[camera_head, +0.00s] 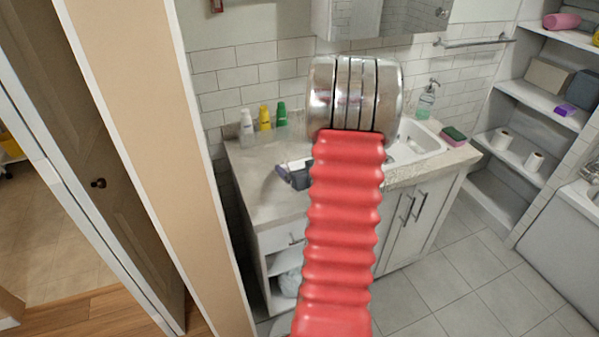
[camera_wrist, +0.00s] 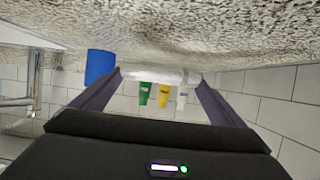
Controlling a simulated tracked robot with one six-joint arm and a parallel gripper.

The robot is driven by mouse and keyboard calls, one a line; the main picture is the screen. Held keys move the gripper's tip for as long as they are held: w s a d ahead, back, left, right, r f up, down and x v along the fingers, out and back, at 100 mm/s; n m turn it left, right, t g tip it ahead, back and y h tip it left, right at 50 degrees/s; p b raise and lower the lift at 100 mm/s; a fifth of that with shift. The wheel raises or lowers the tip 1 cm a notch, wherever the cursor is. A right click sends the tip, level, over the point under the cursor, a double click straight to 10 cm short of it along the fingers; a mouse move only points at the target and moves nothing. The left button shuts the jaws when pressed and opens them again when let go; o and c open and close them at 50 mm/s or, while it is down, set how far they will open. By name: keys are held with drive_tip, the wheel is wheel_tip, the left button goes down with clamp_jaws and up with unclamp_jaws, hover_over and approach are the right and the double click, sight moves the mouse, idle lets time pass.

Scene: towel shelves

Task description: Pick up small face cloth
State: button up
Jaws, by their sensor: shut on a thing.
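My gripper (camera_head: 299,178) is over the counter left of the sink, partly hidden behind my red arm in the head view. In the wrist view the picture is upside down, and the two dark fingers of my gripper (camera_wrist: 159,80) reach to either side of a thin white cloth (camera_wrist: 160,75). The gripper is shut on this cloth, which spans between the fingertips close to the counter. A small white edge, likely the same cloth, shows at the gripper in the head view. Whether the cloth touches the counter is unclear.
The counter (camera_head: 262,195) holds white, yellow and green bottles (camera_head: 265,117) against the tiled wall. A blue object (camera_wrist: 100,66) stands near one finger. A soap dispenser (camera_head: 427,100) and sponge (camera_head: 453,136) are by the sink (camera_head: 418,141). Shelves stand at the right.

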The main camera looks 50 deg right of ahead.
sight(299, 167)
wheel_tip(299, 167, up, 7)
drive_tip(key=shift+f, duration=0.15)
